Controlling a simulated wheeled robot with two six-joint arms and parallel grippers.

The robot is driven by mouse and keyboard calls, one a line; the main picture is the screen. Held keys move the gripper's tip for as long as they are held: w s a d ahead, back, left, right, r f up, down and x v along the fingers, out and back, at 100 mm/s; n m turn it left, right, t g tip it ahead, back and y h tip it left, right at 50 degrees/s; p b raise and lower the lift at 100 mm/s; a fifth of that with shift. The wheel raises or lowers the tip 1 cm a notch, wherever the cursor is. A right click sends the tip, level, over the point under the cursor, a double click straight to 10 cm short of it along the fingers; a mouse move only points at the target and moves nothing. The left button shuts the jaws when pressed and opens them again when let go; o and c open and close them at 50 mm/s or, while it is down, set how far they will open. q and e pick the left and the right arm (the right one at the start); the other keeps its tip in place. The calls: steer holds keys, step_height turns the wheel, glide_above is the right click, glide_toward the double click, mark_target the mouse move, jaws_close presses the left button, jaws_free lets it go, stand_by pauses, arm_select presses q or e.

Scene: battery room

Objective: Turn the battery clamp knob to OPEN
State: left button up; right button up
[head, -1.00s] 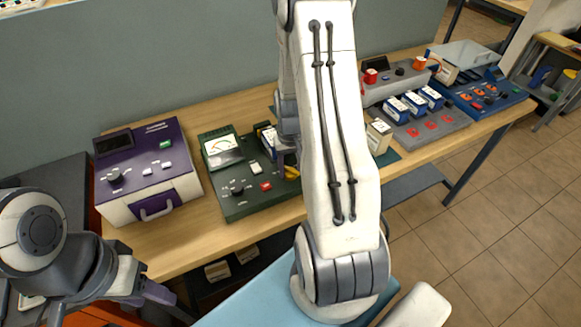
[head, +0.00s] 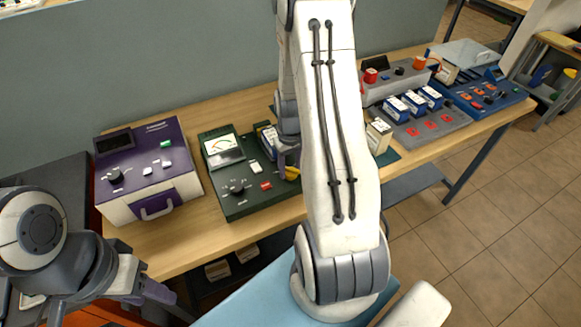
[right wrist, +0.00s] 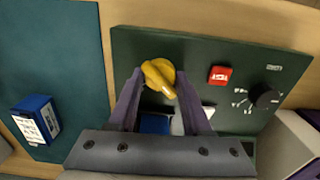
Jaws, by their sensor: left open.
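The yellow clamp knob (right wrist: 157,77) is on the dark green tester (right wrist: 205,65) at the top middle of the right wrist view. Its handle lies slanted. In the head view the knob (head: 292,174) shows only partly, below my right gripper (head: 286,158). The two purple fingers of my right gripper (right wrist: 158,82) stand on either side of the knob, close to it; I cannot tell whether they touch it. A blue battery (right wrist: 155,124) shows between the fingers, mostly hidden. My left gripper (head: 118,303) is open and empty at the lower left, away from the tester.
A purple device (head: 150,165) stands left of the tester on the wooden table (head: 225,238). A red button (right wrist: 220,75) and a black dial (right wrist: 263,95) are near the knob. Several blue batteries (head: 412,103) stand in a grey tray (head: 440,126) on the right.

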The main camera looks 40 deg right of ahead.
mark_target(290, 168)
steer(key=o, duration=0.4)
steer(key=shift+r, duration=0.1)
step_height(290, 168, up, 10)
steer(key=shift+r+b, duration=0.2)
steer(key=shift+b, duration=0.3)
